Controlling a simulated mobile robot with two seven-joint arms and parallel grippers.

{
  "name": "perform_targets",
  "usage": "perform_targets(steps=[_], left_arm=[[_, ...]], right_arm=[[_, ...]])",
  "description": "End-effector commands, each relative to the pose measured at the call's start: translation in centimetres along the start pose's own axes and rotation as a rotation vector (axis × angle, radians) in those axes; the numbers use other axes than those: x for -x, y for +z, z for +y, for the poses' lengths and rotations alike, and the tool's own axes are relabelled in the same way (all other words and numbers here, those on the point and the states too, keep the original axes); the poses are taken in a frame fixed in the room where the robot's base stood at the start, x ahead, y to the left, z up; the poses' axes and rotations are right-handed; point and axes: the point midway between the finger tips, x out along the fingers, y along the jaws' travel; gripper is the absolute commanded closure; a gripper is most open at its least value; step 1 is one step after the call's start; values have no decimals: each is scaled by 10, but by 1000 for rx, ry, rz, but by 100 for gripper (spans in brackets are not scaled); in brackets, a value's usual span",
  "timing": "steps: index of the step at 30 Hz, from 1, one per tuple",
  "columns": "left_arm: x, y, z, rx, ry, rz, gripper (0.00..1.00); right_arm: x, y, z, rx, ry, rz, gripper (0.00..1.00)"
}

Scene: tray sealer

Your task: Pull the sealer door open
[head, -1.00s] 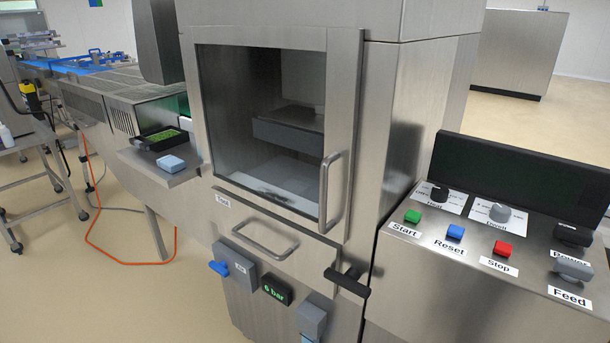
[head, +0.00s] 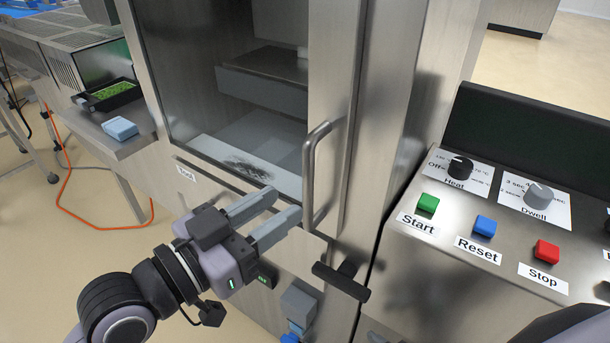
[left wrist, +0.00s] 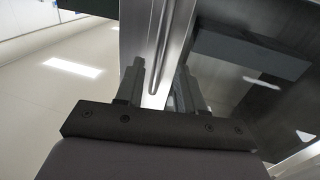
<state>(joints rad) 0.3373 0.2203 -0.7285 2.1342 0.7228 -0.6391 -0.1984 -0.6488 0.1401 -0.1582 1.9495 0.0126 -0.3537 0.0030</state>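The sealer door (head: 335,110) is a steel frame around a dark glass pane and looks closed against the machine. Its vertical bar handle (head: 310,175) is on the right side of the frame. My left gripper (head: 287,203) is in front of the lower door, just left of the handle's lower end, with its two grey fingers apart and nothing held. In the left wrist view the open fingers (left wrist: 158,85) point toward the handle (left wrist: 163,45), which lies ahead, in line with the gap. I cannot tell whether they touch it. My right gripper is not in view.
A black T-shaped lever (head: 341,280) sticks out below the door. The control panel with the green Start button (head: 427,203) and red Stop button (head: 546,251) is on the right. A side shelf (head: 140,146) holds a blue block (head: 120,129) and a black tray (head: 95,99).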

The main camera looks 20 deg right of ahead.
Motion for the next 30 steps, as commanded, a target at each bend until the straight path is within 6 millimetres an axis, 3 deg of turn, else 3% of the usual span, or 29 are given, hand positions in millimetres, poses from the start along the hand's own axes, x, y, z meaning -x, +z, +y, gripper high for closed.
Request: perform_targets(steps=[13,26,27,30], left_arm=[[-56,-1,-1,2,-2,2,62],[-66,0,0,2,-2,1,62],[-66,0,0,2,-2,0,65],[-66,0,-1,2,-2,1,98]], right_arm=[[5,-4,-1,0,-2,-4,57],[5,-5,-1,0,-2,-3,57],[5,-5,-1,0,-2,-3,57],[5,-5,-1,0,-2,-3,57]])
